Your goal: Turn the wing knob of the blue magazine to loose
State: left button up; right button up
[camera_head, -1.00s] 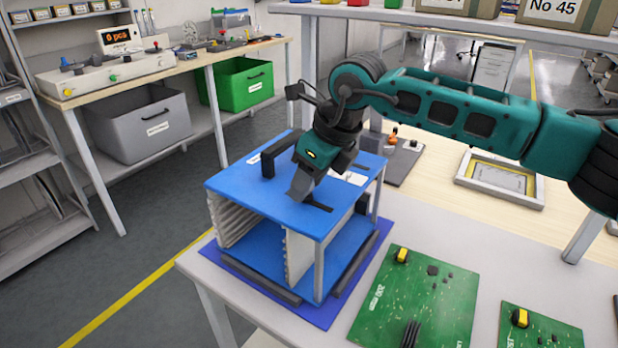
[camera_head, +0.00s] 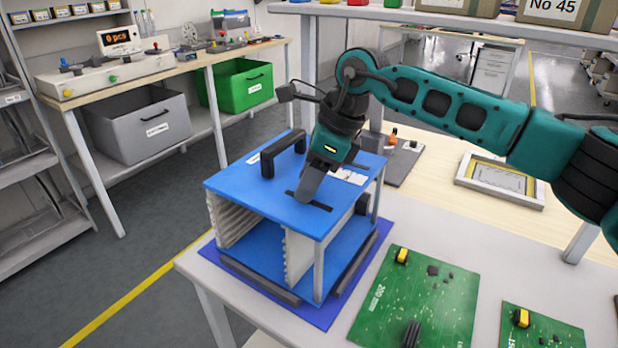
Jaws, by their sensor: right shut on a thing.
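The blue magazine (camera_head: 245,197) stands on a dark blue mat (camera_head: 318,319) on the white table. It has a blue top plate with a black handle, ribbed side walls and an open front. My right gripper (camera_head: 306,196) points down onto the top plate and is shut there. My left gripper is not in view.
Green circuit boards (camera_head: 440,300) lie right of the magazine. A white shelf with boxes (camera_head: 562,14) stands above at the back. A side bench holds a grey bin (camera_head: 128,135) and a green bin (camera_head: 245,88) below. The floor at left is clear.

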jog(key=n+g, duration=0.1)
jog(key=n, duration=0.2)
jog(key=n+g, duration=0.1)
jog(key=n, duration=0.2)
jog(key=shift+w+a+g, duration=0.1)
jog(key=shift+w+g, duration=0.05)
jog(key=shift+g, duration=0.15)
jog(key=n+h, duration=0.1)
jog(key=n, duration=0.2)
jog(key=n+g+h+p, duration=0.1)
jog(key=n, duration=0.2)
jog(key=shift+w+n+g, duration=0.15)
jog(key=shift+n+g, duration=0.15)
jog(key=o, duration=1.1)
jog(key=shift+c, duration=0.2)
